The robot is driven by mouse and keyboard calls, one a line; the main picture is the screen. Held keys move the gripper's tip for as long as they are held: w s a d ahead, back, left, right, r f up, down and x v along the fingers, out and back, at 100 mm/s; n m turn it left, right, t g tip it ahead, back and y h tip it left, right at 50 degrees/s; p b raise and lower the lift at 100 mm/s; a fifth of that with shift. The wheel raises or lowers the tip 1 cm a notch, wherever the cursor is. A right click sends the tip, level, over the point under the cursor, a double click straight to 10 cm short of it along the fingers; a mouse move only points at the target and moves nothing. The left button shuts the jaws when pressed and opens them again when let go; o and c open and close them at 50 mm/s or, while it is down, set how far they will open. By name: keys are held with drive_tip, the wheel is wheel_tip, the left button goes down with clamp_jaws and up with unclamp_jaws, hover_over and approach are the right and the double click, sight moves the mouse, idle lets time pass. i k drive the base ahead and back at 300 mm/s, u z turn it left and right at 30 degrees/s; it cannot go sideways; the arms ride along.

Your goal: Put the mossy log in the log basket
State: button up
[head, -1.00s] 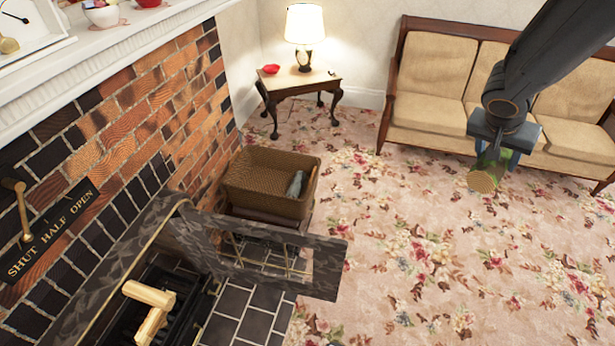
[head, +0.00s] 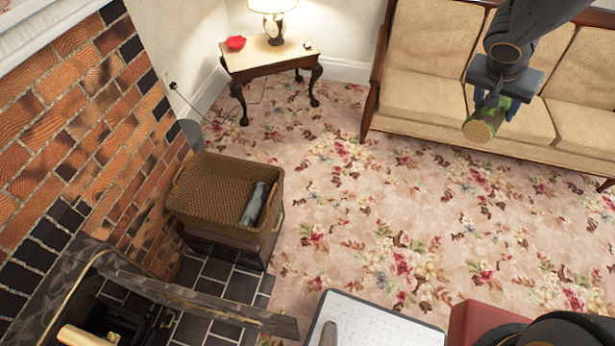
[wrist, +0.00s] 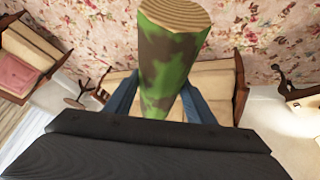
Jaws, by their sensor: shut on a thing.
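The mossy log (head: 484,124) is a short round log with green moss patches and a pale cut end. My gripper (head: 492,100) is shut on it and holds it in the air in front of the sofa, at the upper right of the head view. In the wrist view the log (wrist: 170,65) sticks out between the two blue fingers (wrist: 160,98). The log basket (head: 215,190) is a brown wicker basket beside the brick fireplace, at the left in the head view. A grey thing lies inside its right side. My gripper is well to the right of the basket.
The sofa (head: 430,60) is at the back right. Flowered carpet (head: 340,210) lies clear between basket and gripper.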

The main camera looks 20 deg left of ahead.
sight(224, 202)
drive_tip(key=i, duration=2.45)
drive_tip(key=u, duration=2.85)
drive_tip(key=i, duration=0.5)
drive_tip(key=z, duration=0.05)
